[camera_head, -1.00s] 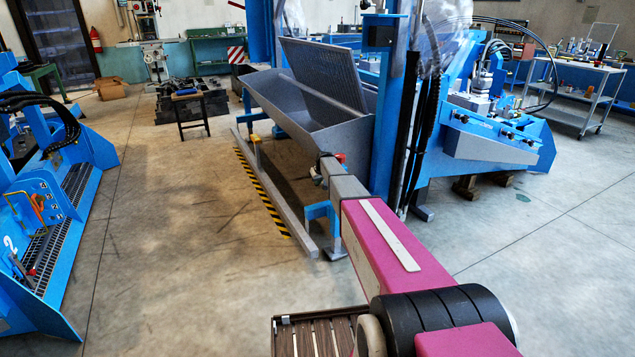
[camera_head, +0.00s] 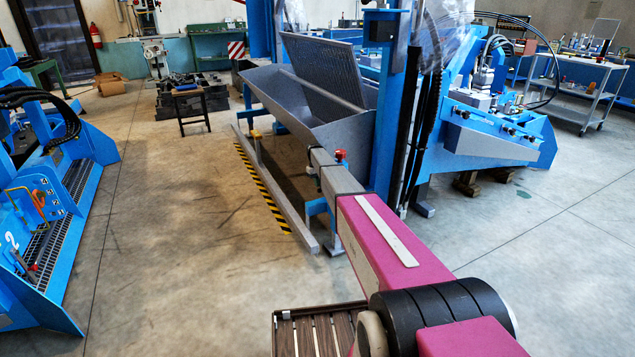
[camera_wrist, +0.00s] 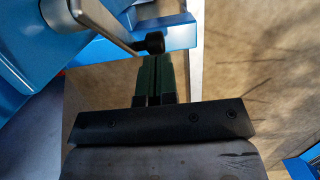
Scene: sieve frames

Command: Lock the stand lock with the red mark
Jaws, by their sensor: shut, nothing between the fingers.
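A red knob-like part (camera_head: 341,155), which may be the red mark, shows just beyond the end of my arm in the head view. It is by the grey trough of the blue stand. In the wrist view a grey metal lever (camera_wrist: 104,22) ends in a black knob (camera_wrist: 154,42), in front of a blue bracket (camera_wrist: 178,36). My gripper (camera_wrist: 153,62) has its green fingers together and empty. The fingertips are right at the knob; I cannot tell whether they touch it.
The grey trough (camera_head: 335,135) and a blue upright (camera_head: 388,130) stand close beside my arm. A long grey rail (camera_head: 285,205) runs along the floor stripes on the left. A blue machine (camera_head: 50,240) is at far left, with clear floor (camera_head: 180,230) between.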

